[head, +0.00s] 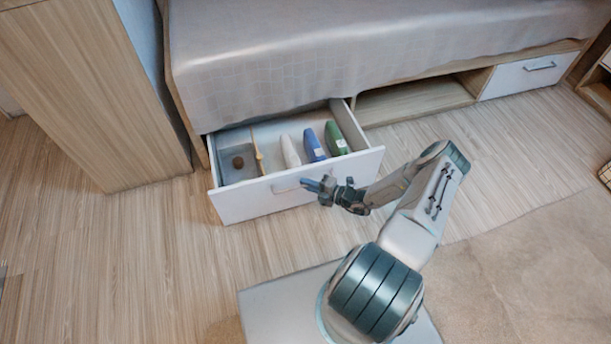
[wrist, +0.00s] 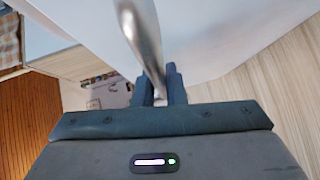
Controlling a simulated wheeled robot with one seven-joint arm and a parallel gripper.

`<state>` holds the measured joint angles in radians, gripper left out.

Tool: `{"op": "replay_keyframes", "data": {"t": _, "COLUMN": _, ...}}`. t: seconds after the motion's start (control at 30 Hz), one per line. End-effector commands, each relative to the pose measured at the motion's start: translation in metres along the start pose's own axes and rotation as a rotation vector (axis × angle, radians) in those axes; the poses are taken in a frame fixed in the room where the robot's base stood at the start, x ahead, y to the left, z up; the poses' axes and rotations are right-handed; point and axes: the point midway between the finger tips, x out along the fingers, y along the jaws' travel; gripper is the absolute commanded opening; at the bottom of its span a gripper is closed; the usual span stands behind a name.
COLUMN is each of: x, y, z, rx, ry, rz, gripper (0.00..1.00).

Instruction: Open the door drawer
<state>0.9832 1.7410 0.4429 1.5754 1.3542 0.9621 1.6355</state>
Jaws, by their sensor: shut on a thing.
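The drawer (head: 240,206) under the bed is pulled well out, and its inside shows in the head view. It has a white front with a metal bar handle (head: 288,187). My gripper (head: 318,186) is at the right end of that handle, in front of the drawer face. In the wrist view, the handle (wrist: 138,28) runs down between the two dark fingers of my gripper (wrist: 160,88), which are shut on it. The white drawer front (wrist: 205,35) fills much of the upper wrist view. The fingers partly hide the handle's right end in the head view.
The drawer holds a brown round thing (head: 238,162), a white item (head: 290,152), a blue one (head: 314,146) and a green one (head: 336,139). A wooden cabinet (head: 95,90) stands left. A second, shut drawer (head: 525,76) is at right. The floor left of my base is clear.

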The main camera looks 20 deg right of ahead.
Motion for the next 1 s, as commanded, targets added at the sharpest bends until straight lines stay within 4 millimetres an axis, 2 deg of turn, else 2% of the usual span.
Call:
{"op": "replay_keyframes", "data": {"t": 0.2, "x": -0.019, "y": -0.004, "z": -0.016, "rx": 0.000, "ry": -0.004, "rz": -0.003, "gripper": 0.00}}
{"op": "replay_keyframes", "data": {"t": 0.4, "x": -0.028, "y": -0.007, "z": -0.025, "rx": -0.001, "ry": -0.003, "rz": -0.002, "gripper": 0.00}}
{"op": "replay_keyframes", "data": {"t": 0.93, "x": -0.032, "y": -0.009, "z": -0.028, "rx": -0.002, "ry": -0.004, "rz": -0.003, "gripper": 0.00}}
{"op": "replay_keyframes", "data": {"t": 0.97, "x": -0.032, "y": -0.009, "z": -0.028, "rx": -0.002, "ry": -0.004, "rz": -0.002, "gripper": 0.19}}
{"op": "replay_keyframes", "data": {"t": 1.0, "x": -0.031, "y": -0.009, "z": -0.028, "rx": -0.002, "ry": -0.004, "rz": -0.002, "gripper": 0.20}}
